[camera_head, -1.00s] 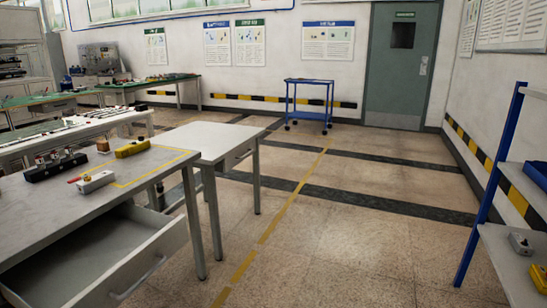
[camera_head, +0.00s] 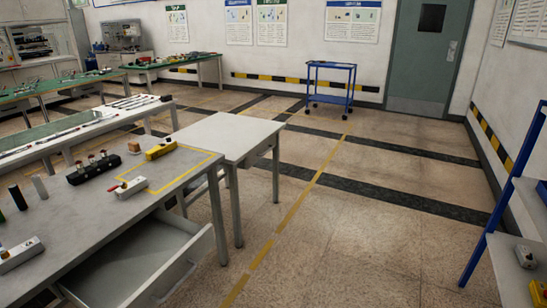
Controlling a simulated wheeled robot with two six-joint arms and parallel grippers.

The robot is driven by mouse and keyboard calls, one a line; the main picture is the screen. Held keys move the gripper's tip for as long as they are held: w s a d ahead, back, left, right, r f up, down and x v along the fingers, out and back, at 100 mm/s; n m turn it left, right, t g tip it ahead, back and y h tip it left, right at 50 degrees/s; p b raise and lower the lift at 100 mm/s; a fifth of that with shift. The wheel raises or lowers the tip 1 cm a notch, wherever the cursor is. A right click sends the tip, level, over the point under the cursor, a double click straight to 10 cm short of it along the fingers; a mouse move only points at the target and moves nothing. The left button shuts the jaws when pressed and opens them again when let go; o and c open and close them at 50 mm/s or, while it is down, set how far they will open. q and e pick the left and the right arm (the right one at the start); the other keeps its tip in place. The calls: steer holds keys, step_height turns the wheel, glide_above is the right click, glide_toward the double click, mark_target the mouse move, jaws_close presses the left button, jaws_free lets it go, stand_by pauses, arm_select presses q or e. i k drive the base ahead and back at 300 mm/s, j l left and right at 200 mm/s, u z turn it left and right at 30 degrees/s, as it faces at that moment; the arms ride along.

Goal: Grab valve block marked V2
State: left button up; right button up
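Several block-like parts lie on the grey workbench (camera_head: 150,208) at left. A light block with a red lever (camera_head: 128,187) lies by the yellow taped outline. A yellow block (camera_head: 160,149) lies further back, near the tape. A black block with several knobs (camera_head: 94,168) lies to their left. A grey block with a dark marking (camera_head: 20,254) is at the lower left edge; I cannot read the marking. On the right shelf are a small grey block (camera_head: 525,256) and a yellow block (camera_head: 538,293). I cannot tell which block is V2. Neither gripper is in view.
An open drawer (camera_head: 185,262) juts from the workbench front. A blue cart (camera_head: 331,88) stands by the far wall. A shelf with a blue upright (camera_head: 503,205) stands at right. The floor (camera_head: 340,235) between bench and shelf is clear.

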mark_target(11, 259)
steer(key=j+u, duration=0.2)
steer(key=u, duration=1.55)
steer(key=k+j, duration=0.05)
